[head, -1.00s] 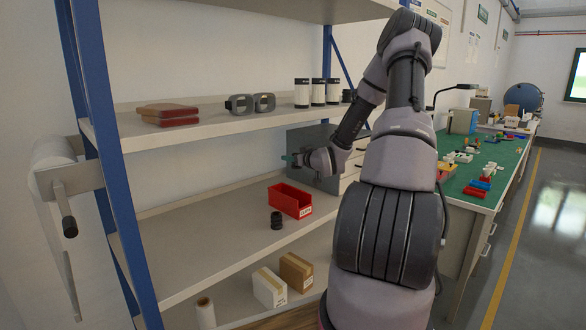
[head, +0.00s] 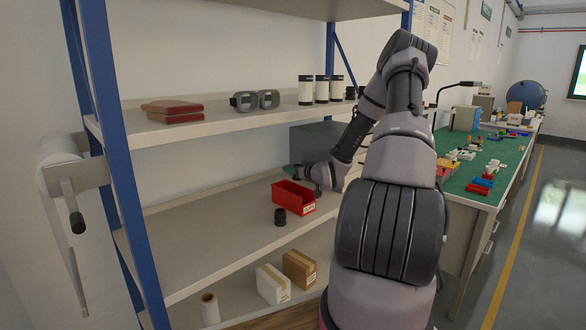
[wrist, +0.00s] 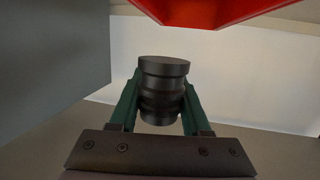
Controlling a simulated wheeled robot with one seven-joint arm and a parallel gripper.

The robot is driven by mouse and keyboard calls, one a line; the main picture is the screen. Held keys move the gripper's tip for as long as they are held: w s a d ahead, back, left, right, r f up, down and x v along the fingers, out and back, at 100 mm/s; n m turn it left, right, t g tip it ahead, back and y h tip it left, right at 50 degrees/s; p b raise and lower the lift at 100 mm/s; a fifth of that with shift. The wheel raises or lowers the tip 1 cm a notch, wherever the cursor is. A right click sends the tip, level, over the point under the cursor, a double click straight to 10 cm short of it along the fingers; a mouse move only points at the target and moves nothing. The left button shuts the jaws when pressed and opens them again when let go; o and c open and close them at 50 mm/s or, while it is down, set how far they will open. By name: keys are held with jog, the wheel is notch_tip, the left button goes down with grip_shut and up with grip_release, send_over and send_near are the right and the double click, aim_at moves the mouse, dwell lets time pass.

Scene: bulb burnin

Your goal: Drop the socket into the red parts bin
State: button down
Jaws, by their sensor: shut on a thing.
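My gripper (wrist: 160,105) is shut on a black ribbed round socket (wrist: 164,78), held between its green fingers in the wrist view. In the head view my gripper (head: 293,168) is just behind the red parts bin (head: 294,199), and the held socket cannot be made out there. The bin stands on the middle shelf with a white label on its front. Part of the red bin also shows at the top of the wrist view (wrist: 210,10), apart from the socket.
Another black ribbed part (head: 280,217) stands on the shelf in front of the bin. A grey cabinet (head: 312,138) is behind my gripper. The upper shelf (head: 225,120) is above. The shelf left of the bin is clear.

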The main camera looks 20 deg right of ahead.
jog(key=shift+c, duration=1.4)
grip_release()
jog(key=v, duration=1)
jog(key=shift+s, duration=0.4)
jog(key=shift+d, duration=0.1)
